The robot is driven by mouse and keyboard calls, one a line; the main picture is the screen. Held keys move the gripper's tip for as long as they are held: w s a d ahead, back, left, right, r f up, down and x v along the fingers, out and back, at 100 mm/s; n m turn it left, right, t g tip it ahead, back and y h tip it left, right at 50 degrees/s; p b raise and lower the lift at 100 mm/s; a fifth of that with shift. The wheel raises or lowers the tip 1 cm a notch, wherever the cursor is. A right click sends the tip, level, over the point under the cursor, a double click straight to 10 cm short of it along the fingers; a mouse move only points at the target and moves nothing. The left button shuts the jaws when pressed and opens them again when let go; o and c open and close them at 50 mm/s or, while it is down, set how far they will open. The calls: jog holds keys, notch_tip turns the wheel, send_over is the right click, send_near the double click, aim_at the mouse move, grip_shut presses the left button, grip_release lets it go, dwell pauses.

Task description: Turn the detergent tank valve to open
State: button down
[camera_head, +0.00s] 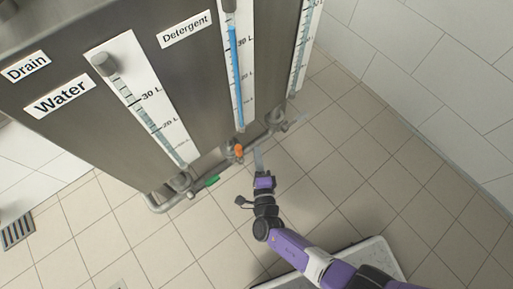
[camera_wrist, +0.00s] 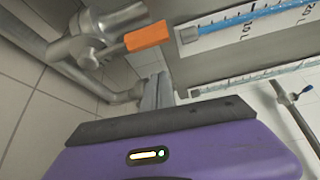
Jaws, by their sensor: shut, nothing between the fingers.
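The detergent tank valve's orange handle (camera_head: 239,151) sits on the pipe below the blue-filled gauge (camera_head: 239,70) under the "Detergent" label (camera_head: 186,30). In the wrist view the orange handle (camera_wrist: 146,36) shows large at upper centre, joined to a grey valve body. My gripper (camera_head: 259,158) is shut and empty, just right of and below the orange handle in the head view. Its grey fingers (camera_wrist: 157,92) show below the handle in the wrist view and appear apart from it.
Grey pipes (camera_head: 160,205) run along the tank's bottom edge. The tiled floor (camera_head: 345,150) to the right is clear.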

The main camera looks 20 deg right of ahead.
jog(key=p+v, duration=0.2)
jog(key=v, duration=0.6)
jog(key=shift+f, duration=0.2)
jog(key=shift+d, duration=0.1)
